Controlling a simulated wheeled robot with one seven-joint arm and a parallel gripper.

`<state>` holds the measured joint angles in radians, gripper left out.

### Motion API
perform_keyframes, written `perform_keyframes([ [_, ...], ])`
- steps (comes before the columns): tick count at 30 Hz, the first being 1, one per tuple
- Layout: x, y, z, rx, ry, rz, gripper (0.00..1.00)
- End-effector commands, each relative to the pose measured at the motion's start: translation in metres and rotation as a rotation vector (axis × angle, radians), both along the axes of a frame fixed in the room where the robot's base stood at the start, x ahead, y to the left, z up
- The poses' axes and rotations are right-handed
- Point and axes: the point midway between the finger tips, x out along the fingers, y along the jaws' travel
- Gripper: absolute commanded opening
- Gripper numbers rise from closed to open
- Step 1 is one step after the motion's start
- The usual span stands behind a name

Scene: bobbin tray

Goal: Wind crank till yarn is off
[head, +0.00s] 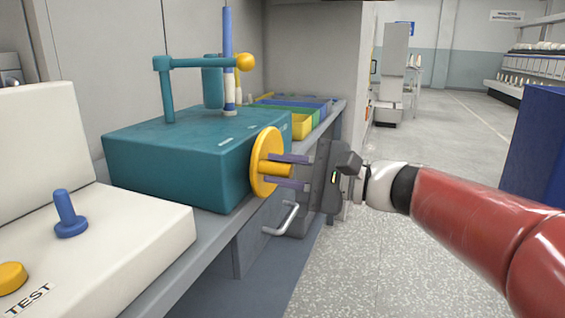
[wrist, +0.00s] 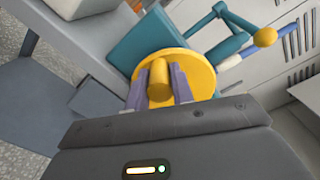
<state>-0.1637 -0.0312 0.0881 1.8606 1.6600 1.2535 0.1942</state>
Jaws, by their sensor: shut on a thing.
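The crank is a yellow disc (head: 266,162) with a yellow peg handle (head: 279,169) on the side of a teal winder box (head: 170,155). My gripper (head: 288,171) has its purple fingers on both sides of the handle and is shut on it. In the wrist view the handle (wrist: 160,82) sits between the fingers in front of the disc (wrist: 190,65). A blue and white upright spindle or bobbin (head: 228,60) stands on the box beside a teal arm with a yellow ball (head: 245,62). I cannot tell how much yarn is on it.
A white console with a blue lever (head: 67,214) and a yellow TEST button (head: 11,276) stands at the left. Yellow, green and blue trays (head: 303,126) lie behind the box. A metal handle (head: 283,220) is below the bench edge. The floor at right is open.

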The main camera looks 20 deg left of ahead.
Motion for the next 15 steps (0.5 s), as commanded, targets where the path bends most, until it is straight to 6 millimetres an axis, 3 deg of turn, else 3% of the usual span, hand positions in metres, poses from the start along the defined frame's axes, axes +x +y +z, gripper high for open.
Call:
perform_keyframes([
  [3,0.003,-0.001,0.011,0.008,0.103,-0.002,0.01],
  [15,0.009,-0.001,0.019,0.029,0.354,-0.003,0.01],
])
